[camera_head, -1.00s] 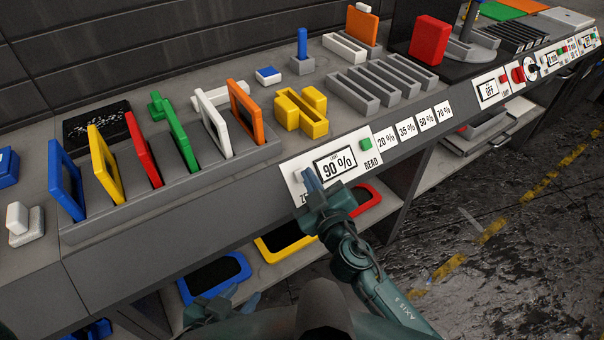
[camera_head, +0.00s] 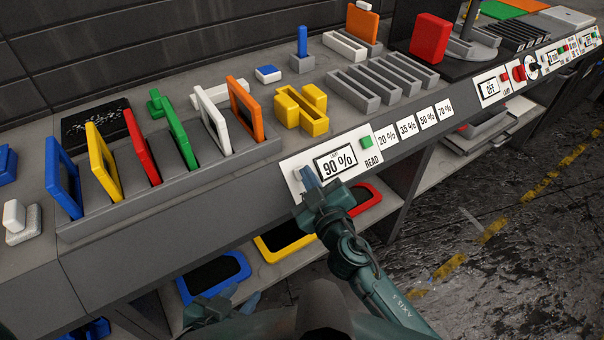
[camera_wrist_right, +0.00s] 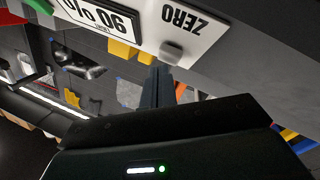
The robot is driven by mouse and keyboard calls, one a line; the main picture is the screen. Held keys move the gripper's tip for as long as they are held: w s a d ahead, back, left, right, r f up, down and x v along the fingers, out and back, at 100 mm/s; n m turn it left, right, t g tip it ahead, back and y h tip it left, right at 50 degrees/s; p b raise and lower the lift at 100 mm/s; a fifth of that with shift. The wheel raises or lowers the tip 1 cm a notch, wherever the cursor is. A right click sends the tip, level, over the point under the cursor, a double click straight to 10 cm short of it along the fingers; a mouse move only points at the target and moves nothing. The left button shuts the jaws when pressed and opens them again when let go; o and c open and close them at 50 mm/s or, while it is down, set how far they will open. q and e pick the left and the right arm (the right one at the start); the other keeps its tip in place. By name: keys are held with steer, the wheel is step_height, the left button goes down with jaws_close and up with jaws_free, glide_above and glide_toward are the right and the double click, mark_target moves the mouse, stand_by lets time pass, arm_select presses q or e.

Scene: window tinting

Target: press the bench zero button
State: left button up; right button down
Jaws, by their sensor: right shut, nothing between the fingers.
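The white meter panel (camera_head: 312,158) is on the bench's sloping front, with a display reading 90 %. Its zero button (camera_wrist_right: 172,51) is a small grey block beside the word ZERO in the right wrist view. In the head view my right fingers largely cover that corner. My right gripper (camera_head: 307,176) is shut and empty, its tips close in front of the button. The tips also show just below the button in the right wrist view (camera_wrist_right: 159,72); I cannot tell if they touch. My left gripper (camera_head: 246,302) is low at the bottom, partly hidden, its opening unclear.
A green READ button (camera_head: 366,142) is on the same panel. A rack of coloured frames (camera_head: 180,180) stands to the left, with yellow blocks (camera_head: 302,112) behind the panel. Framed pieces lie on the shelf below. The floor at right is clear.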

steer(key=shift+w+a+f+b, duration=0.2)
steer(key=shift+w+f+b, duration=0.05)
steer(key=shift+f+b, duration=0.15)
stand_by(0.8)
steer(key=shift+r, duration=0.15)
steer(key=shift+s+d+r+p, duration=0.4)
steer(key=shift+s+r+p, duration=0.15)
steer(key=shift+p, duration=0.1)
steer(key=s+d+r+p, duration=0.2)
steer(key=r+p, duration=0.1)
steer(key=shift+s+r+p, duration=0.25)
steer(key=shift+s+p, duration=0.05)
steer(key=shift+s, duration=0.1)
stand_by(0.9)
